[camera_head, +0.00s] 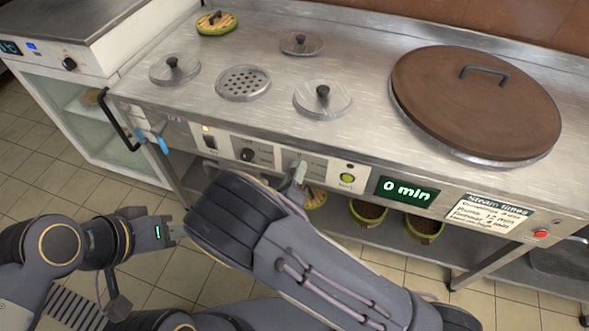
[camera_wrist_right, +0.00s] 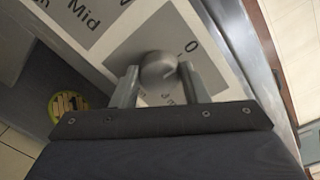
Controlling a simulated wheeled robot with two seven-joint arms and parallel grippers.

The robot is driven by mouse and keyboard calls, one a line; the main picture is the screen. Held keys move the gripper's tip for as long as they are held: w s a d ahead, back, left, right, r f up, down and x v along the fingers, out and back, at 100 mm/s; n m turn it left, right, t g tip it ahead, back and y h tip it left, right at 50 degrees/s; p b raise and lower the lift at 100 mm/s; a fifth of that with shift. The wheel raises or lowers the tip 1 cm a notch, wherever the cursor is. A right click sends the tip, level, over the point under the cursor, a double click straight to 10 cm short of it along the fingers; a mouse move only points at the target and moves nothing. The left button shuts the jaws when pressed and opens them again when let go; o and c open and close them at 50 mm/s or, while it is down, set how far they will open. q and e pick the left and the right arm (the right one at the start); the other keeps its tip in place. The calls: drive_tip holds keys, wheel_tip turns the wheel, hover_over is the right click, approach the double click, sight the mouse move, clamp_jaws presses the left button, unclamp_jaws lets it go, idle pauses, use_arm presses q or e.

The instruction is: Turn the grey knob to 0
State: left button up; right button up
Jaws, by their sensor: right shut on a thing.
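The grey knob (camera_wrist_right: 158,66) is on the white control panel, with a printed 0 just above and to its right in the right wrist view. Part of the other printing around the knob is covered. My right gripper (camera_wrist_right: 157,82) has one finger on each side of the knob and is shut on it. In the head view my right gripper (camera_head: 299,174) is at the front panel and mostly hides the knob. The green display (camera_head: 407,191) reads "0 min". My left gripper (camera_head: 172,231) is low at the left, away from the panel; its jaw opening is unclear.
A dark knob (camera_head: 248,154) and a lit green button (camera_head: 347,178) flank my right gripper. A red button (camera_head: 541,234) is farther right, past the steam times note (camera_head: 487,217). A large brown lid (camera_head: 475,100) and several small lids sit on the steel top. Potted bowls (camera_head: 424,228) stand below.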

use_arm(q)
drive_tip(key=shift+r, duration=0.2)
idle(0.4)
use_arm(e)
drive_tip(key=o, duration=1)
drive_tip(key=shift+c, duration=0.2)
